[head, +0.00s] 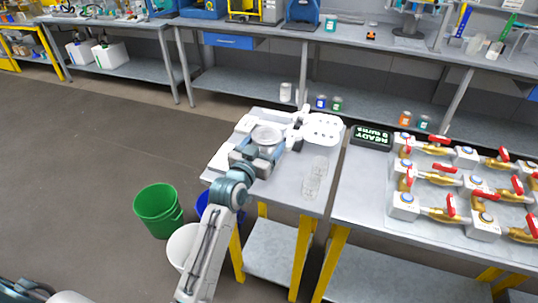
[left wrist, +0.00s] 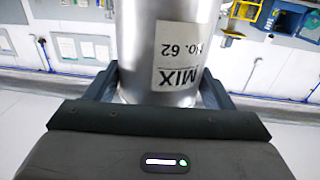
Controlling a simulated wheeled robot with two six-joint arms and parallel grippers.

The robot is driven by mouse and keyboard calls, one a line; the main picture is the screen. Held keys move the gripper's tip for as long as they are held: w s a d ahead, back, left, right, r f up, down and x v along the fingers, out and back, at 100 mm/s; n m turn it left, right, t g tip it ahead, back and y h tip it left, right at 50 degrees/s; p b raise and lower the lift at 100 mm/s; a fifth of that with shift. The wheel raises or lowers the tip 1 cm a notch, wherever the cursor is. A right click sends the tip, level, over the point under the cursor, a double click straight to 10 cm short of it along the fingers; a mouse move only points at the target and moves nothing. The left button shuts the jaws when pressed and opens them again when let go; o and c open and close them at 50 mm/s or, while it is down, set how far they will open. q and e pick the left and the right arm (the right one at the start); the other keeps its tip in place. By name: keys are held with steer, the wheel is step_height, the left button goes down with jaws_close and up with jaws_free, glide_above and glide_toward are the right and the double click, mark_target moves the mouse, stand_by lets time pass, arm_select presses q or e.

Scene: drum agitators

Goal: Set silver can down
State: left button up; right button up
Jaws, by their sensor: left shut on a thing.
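The silver can (head: 267,134) is between the fingers of my left gripper (head: 262,148), over the small grey table (head: 285,183) in the head view. In the left wrist view the can (left wrist: 137,45) fills the middle, with a white label reading "MIX NO. 62" upside down. The gripper fingers (left wrist: 158,92) are closed on both sides of it. The can's base is hidden behind the gripper, so I cannot tell whether it touches anything below. My right gripper is not seen.
White equipment (head: 322,128) stands at the table's back, near the can. Clear glassware (head: 316,178) stands at the front right. A black display (head: 371,137) and brass valves with red handles (head: 440,180) are on the right bench. A green bin (head: 158,210) is on the floor.

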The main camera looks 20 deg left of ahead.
arm_select(q)
steer(key=shift+f, duration=0.85)
step_height(320, 180, down, 4)
steer(key=shift+r, duration=0.1)
steer(key=shift+f, duration=0.2)
steer(key=o, duration=1.3)
steer(key=shift+c, duration=0.2)
steer(key=shift+s, duration=0.1)
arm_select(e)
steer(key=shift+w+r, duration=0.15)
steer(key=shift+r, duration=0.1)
